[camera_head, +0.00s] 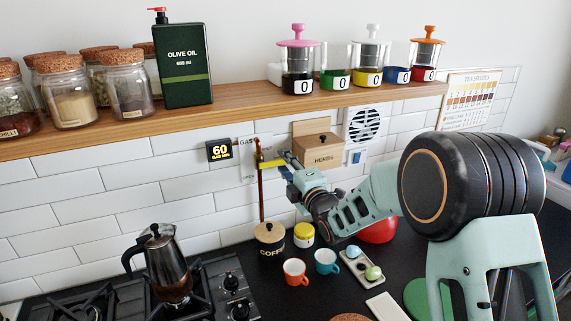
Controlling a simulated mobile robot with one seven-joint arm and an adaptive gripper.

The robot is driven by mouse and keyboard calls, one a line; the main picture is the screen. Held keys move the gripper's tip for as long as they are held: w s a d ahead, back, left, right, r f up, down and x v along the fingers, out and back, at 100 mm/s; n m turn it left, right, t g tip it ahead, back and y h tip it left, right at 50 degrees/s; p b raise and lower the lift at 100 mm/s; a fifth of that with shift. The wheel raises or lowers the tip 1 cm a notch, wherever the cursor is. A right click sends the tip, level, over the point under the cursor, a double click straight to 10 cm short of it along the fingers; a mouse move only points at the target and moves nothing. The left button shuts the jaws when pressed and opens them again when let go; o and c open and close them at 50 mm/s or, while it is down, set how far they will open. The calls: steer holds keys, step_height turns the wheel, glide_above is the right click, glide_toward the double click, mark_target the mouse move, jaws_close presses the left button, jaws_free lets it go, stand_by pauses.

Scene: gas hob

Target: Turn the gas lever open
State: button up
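The yellow gas lever (270,163) sits on a thin copper-brown pipe (261,200) that runs down the tiled wall. The lever points sideways to the right, roughly across the pipe. A white plate with a partly hidden "GAS" label is behind it. My gripper (286,161) is at the lever's right end, with its fingers pointing left toward the wall. The fingertips overlap the lever's end in this view. They are too small to tell whether they touch it or are closed around it.
A black display (219,150) reading 60 is left of the pipe. A wooden herbs box (318,147) is close behind my gripper. The wooden shelf (225,108) with jars runs above. Below are a coffee canister (270,241), cups and a moka pot (163,262) on the hob.

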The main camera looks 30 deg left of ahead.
steer(key=shift+c, duration=0.5)
jaws_close()
